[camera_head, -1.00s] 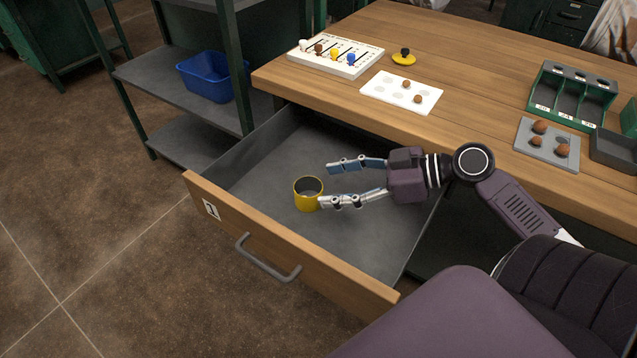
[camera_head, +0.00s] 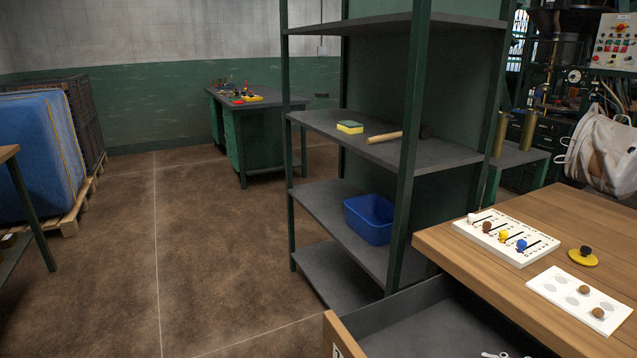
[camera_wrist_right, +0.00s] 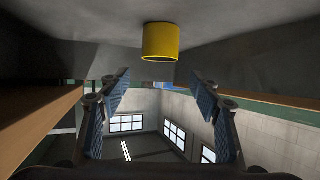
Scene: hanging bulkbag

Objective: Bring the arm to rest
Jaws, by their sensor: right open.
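My right gripper (camera_wrist_right: 162,88) is open and empty in the right wrist view, its two blue-padded fingers apart. A yellow cup (camera_wrist_right: 160,42) is ahead of the fingers and apart from them. That view looks inverted, with the grey drawer floor (camera_wrist_right: 225,25) at the top. In the head view, only a small metallic piece of the right gripper (camera_head: 500,355) shows at the bottom edge, over the open drawer (camera_head: 425,325). The cup is out of the head view. My left gripper is in neither view.
The wooden table (camera_head: 540,215) holds a peg board (camera_head: 505,238), a white tray (camera_head: 580,300) and a yellow knob piece (camera_head: 583,257). The floor at left is open.

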